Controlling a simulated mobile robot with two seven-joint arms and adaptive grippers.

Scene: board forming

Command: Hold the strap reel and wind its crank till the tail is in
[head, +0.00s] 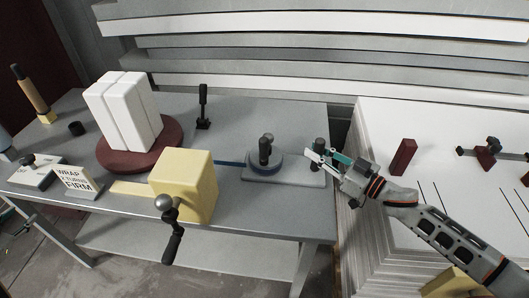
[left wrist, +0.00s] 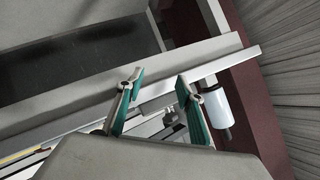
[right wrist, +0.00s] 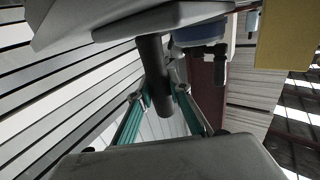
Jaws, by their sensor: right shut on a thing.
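The strap reel (head: 262,166), a blue-grey round drum on a pale base plate (head: 298,177), sits near the right end of the grey table. A dark crank knob (head: 265,149) stands on its top. A blue strap tail (head: 230,163) runs left from it and passes behind a yellow block. My right gripper (head: 328,157) is shut on the dark upright post (right wrist: 154,75) at the plate's right end. The reel's blue underside also shows in the right wrist view (right wrist: 199,36). My left gripper (left wrist: 160,85) is open and empty in the left wrist view, away from the reel.
The yellow block (head: 185,183) with a grey crank and black handle (head: 172,245) stands at the table's front edge. A white wrapped stack (head: 124,110) rests on a dark red turntable (head: 110,157). A sign (head: 76,181) stands left. A white board stack (head: 390,130) lies right.

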